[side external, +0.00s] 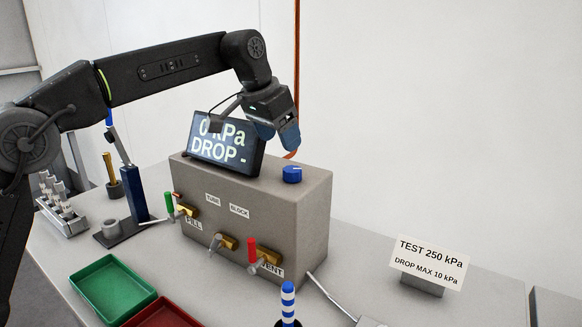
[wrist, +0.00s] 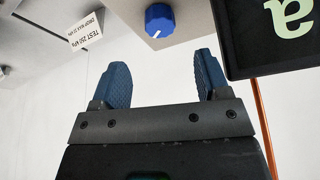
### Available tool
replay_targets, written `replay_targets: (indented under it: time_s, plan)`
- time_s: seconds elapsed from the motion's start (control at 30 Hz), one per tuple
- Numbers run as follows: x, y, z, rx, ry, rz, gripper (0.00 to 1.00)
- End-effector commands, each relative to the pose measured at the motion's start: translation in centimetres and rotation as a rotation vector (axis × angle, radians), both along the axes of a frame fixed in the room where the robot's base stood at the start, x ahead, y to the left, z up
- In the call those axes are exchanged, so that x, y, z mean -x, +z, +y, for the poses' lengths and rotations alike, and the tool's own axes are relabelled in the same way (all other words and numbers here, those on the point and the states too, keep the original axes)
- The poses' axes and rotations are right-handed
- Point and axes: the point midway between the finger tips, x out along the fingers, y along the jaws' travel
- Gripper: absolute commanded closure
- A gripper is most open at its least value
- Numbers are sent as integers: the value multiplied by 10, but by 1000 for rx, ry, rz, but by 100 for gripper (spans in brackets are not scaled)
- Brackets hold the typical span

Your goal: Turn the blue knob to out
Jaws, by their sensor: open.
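The blue knob (side external: 292,174) stands on the top face of a grey box (side external: 300,215), near its right end. It also shows at the top of the wrist view (wrist: 159,20), with a pale pointer mark on it. My gripper (side external: 285,135) is above the box, a little above the knob and apart from it. In the wrist view its two blue fingers (wrist: 160,80) are spread with nothing between them, and the knob lies beyond the fingertips. I cannot read any label for the knob's positions.
A display (side external: 226,145) reading 0 kPa and DROP stands left of the knob. Green-handled (side external: 169,201) and red-handled (side external: 251,250) valves stick out of the box front. A TEST 250 kPa sign (side external: 430,260) is at right. Green (side external: 112,290) and red trays lie in front.

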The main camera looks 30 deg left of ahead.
Motion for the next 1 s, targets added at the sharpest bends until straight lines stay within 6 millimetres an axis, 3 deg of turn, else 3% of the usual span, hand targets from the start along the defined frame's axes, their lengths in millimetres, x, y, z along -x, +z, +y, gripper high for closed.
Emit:
replay_targets:
  time_s: [0.2,0.4,0.87,1.0]
  plan:
    - [-16,-43,-5,0,0,4,31]
    - [-27,-69,-8,0,0,1,31]
    - [-31,-79,-9,-1,0,-1,31]
    - [-31,-79,-9,-1,0,-1,44]
